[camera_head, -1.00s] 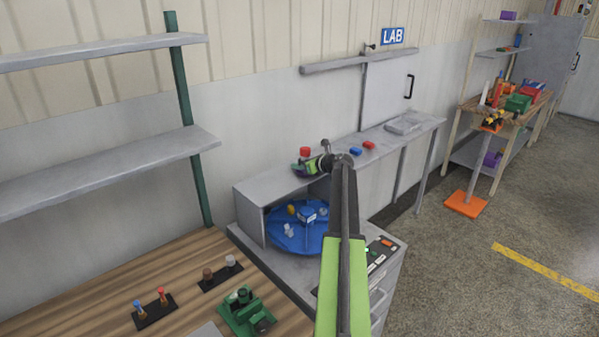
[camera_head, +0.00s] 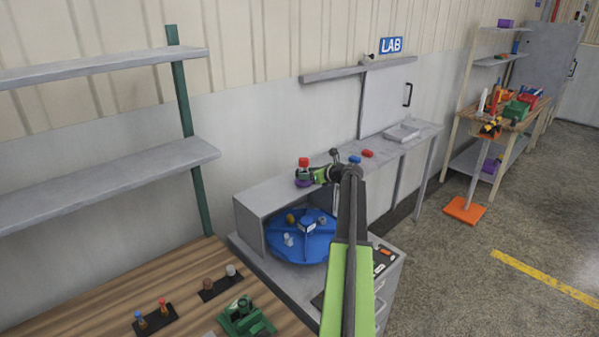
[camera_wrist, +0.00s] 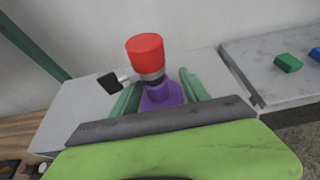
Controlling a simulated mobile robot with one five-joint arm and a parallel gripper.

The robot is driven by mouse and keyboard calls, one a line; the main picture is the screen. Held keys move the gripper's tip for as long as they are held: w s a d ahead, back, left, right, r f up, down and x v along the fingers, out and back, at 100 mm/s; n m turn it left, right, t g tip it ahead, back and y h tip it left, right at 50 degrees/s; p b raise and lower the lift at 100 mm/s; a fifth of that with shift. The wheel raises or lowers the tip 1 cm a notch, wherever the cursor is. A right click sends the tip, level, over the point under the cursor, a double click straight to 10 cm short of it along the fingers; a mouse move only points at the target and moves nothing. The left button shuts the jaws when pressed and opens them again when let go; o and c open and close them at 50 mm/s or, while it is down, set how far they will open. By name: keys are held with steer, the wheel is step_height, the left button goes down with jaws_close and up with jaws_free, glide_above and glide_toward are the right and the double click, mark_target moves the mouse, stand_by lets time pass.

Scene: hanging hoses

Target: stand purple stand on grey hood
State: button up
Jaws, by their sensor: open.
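The purple stand (camera_head: 304,183) is upright on top of the grey hood (camera_head: 263,194), toward its back edge. A red-capped piece (camera_head: 303,161) sits in it. In the wrist view the purple stand (camera_wrist: 162,95) shows between my fingers, with the red cap (camera_wrist: 146,50) above and a black knob (camera_wrist: 109,82) sticking out to the left. My gripper (camera_head: 317,175) is open, its green fingers (camera_wrist: 160,94) on either side of the stand. The stand's underside is hidden by my gripper in the wrist view.
A blue turntable (camera_head: 295,247) with small pieces sits under the hood. A blue block (camera_head: 355,159) and a red block (camera_head: 367,153) lie on the counter to the right. A wooden bench (camera_head: 180,290) with a green device (camera_head: 245,317) is at the front left.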

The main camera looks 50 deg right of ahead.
steer(key=p+v, duration=0.2)
steer(key=v, duration=0.5)
steer(key=shift+s, duration=0.2)
